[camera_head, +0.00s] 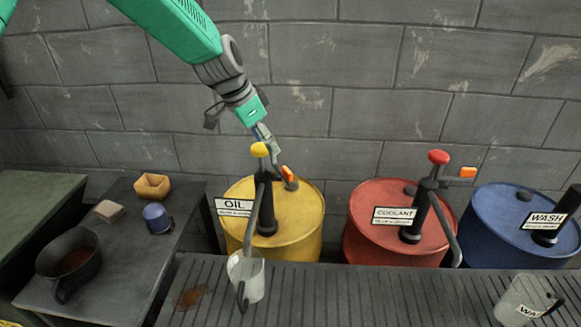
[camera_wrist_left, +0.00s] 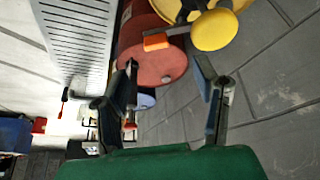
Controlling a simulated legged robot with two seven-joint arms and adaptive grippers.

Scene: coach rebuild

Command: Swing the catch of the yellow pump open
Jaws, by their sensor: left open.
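The yellow drum labelled OIL (camera_head: 300,222) carries a black pump (camera_head: 266,205) with a yellow knob (camera_head: 260,149) on top. The pump's orange catch (camera_head: 287,173) sits just right of and below the knob. In the left wrist view the orange catch (camera_wrist_left: 156,41) shows beside the yellow knob (camera_wrist_left: 214,30), beyond the fingertips. My left gripper (camera_head: 268,140) comes down from above, close to the knob and catch. Its two fingers are spread with nothing between them (camera_wrist_left: 167,78). Whether a finger touches the pump cannot be told. My right gripper is not in view.
A red COOLANT drum (camera_head: 368,240) and a blue WASH drum (camera_head: 490,215) stand to the right. A jug (camera_head: 252,278) stands under the yellow pump's spout on the slatted bench (camera_head: 370,300).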

